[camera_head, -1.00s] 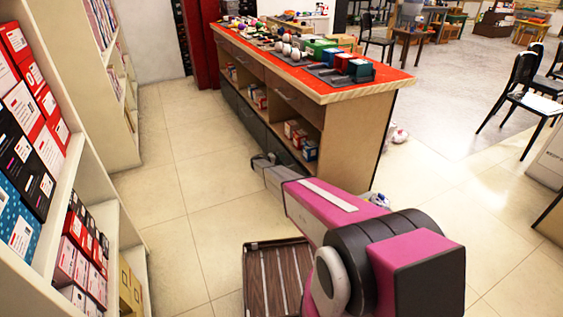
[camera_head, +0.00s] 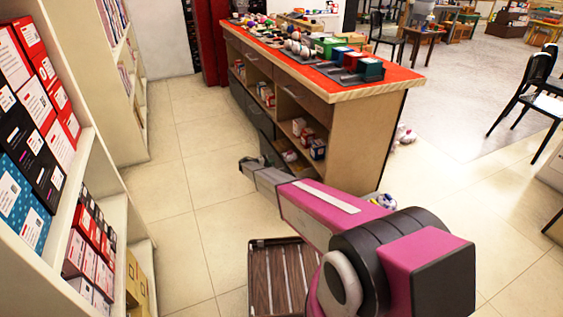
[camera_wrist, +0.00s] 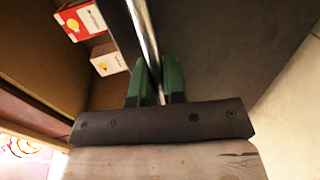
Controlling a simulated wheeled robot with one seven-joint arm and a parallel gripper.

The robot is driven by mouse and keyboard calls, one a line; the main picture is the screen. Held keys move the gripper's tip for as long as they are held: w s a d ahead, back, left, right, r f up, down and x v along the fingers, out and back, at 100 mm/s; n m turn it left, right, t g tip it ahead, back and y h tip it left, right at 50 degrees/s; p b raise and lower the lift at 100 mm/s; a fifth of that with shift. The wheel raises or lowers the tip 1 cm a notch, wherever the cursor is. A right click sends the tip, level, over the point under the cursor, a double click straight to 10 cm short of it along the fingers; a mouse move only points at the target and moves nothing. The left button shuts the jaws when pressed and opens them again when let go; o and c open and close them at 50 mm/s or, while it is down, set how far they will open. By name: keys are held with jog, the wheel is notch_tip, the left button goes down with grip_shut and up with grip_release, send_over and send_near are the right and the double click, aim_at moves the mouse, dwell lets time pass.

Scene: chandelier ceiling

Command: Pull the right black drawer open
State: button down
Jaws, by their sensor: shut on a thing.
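The right black drawer (camera_head: 269,152) is low at the near end of the wooden counter, partly hidden behind my gripper in the head view. Its dark front (camera_wrist: 250,45) fills the upper right of the wrist view. A shiny metal handle bar (camera_wrist: 143,30) runs along it. My gripper (camera_head: 246,166) is at this drawer. In the wrist view its green fingers (camera_wrist: 160,82) are shut around the handle bar, one on each side. The drawer front seems to stand out from the counter, but how far is hard to tell.
A white shelf of boxes (camera_head: 100,215) stands at left. Tiled floor (camera_head: 185,185) lies clear between. Chairs (camera_head: 525,90) stand far right.

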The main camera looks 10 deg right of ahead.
jog(key=f+v, duration=0.3)
jog(key=v, duration=1.1)
jog(key=shift+s+a, duration=0.2)
jog(key=shift+a, duration=0.45)
jog(key=c, duration=1.2)
grip_release()
jog(key=v, duration=1)
jog(key=shift+a, duration=0.4)
jog(key=shift+s, duration=0.15)
